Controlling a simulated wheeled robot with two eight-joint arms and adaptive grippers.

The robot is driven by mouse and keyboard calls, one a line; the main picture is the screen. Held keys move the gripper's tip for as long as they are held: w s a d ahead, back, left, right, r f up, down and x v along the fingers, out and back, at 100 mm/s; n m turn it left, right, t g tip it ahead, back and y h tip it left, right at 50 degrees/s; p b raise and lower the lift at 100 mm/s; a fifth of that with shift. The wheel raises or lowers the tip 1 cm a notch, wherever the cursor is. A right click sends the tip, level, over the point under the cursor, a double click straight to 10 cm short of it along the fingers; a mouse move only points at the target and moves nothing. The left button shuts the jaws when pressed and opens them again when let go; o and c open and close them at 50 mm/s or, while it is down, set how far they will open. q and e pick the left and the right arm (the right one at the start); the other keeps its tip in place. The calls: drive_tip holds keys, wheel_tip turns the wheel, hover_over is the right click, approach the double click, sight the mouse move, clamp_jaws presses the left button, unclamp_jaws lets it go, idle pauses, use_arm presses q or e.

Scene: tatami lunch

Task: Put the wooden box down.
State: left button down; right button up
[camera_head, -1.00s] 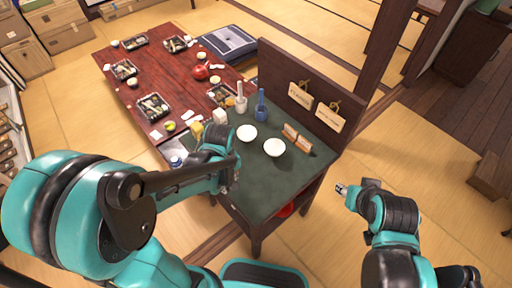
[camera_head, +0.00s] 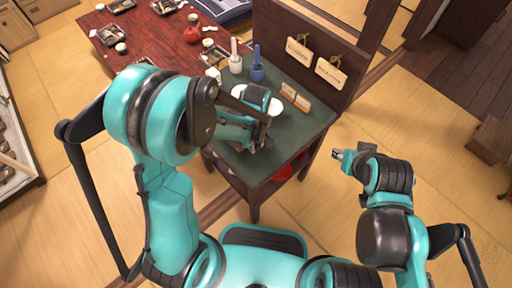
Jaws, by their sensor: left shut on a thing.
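My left gripper (camera_head: 256,145) is over the near part of the green-topped stand (camera_head: 292,145). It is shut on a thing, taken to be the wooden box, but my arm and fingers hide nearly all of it. I cannot tell whether it touches the green top. Two small brown wooden pieces (camera_head: 295,96) stand at the right side of the green top, apart from the gripper. My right gripper (camera_head: 338,155) is right of the stand, over the tatami. It is too small to tell whether it is open or shut.
Two white bowls are partly hidden behind my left arm; one shows its rim (camera_head: 276,107). A white holder (camera_head: 235,62) and a blue holder (camera_head: 257,70) stand at the back left. A dark panel (camera_head: 318,45) with two signs edges the stand. A red lunch table (camera_head: 150,45) lies beyond.

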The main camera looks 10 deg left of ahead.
use_arm(q)
wheel_tip(320, 180, down, 2)
drive_tip(key=shift+f+b, duration=0.2)
drive_tip(key=shift+b, duration=0.15)
drive_tip(key=shift+r, duration=0.15)
drive_tip(key=c, duration=1.6)
unclamp_jaws()
drive_tip(key=shift+c, duration=0.2)
drive_tip(key=o, duration=0.3)
drive_tip(key=shift+o, duration=0.2)
